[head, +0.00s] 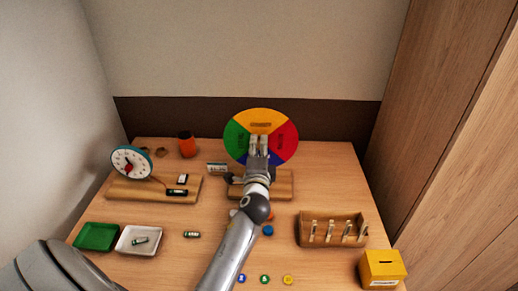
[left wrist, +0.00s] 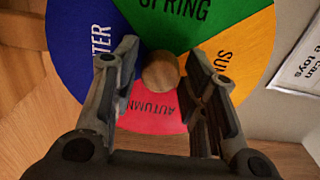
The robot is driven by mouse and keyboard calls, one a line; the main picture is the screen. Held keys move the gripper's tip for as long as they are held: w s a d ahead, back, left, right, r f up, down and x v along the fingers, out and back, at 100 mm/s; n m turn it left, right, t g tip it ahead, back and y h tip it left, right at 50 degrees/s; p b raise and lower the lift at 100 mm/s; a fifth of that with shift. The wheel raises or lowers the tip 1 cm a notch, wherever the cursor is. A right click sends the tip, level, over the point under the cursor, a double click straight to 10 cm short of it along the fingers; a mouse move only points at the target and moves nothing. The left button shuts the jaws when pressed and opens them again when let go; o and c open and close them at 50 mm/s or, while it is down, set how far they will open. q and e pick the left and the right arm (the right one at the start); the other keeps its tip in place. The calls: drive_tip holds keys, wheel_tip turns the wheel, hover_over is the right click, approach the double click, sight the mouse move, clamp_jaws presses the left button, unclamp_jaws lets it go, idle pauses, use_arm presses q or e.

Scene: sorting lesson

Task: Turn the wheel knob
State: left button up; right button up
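The season wheel (head: 260,121) stands upright on a wooden base (head: 282,184) at the back of the table. In the head view yellow is at its top, green at left and red at right; my arm hides much of its lower part. The left wrist view shows the wheel's green SPRING sector (left wrist: 178,30) and the round wooden knob (left wrist: 160,72) at its middle. My left gripper (head: 257,143) is in front of the wheel. Its two fingers are apart, one on each side of the knob, with gaps visible between them and it. My right gripper is not in view.
A dial (head: 131,161) on a board stands at left. A green tray (head: 97,237) and a white tray (head: 121,246) lie front left. A wooden rack (head: 318,240) and a yellow box (head: 382,268) are at right. Small tokens lie near the front.

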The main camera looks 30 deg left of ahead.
use_arm(q)
drive_tip(key=shift+o, duration=0.6)
drive_tip(key=shift+s+d, duration=0.1)
drive_tip(key=v, duration=1.1)
drive_tip(key=shift+s, duration=0.4)
drive_tip(key=shift+d, duration=0.15)
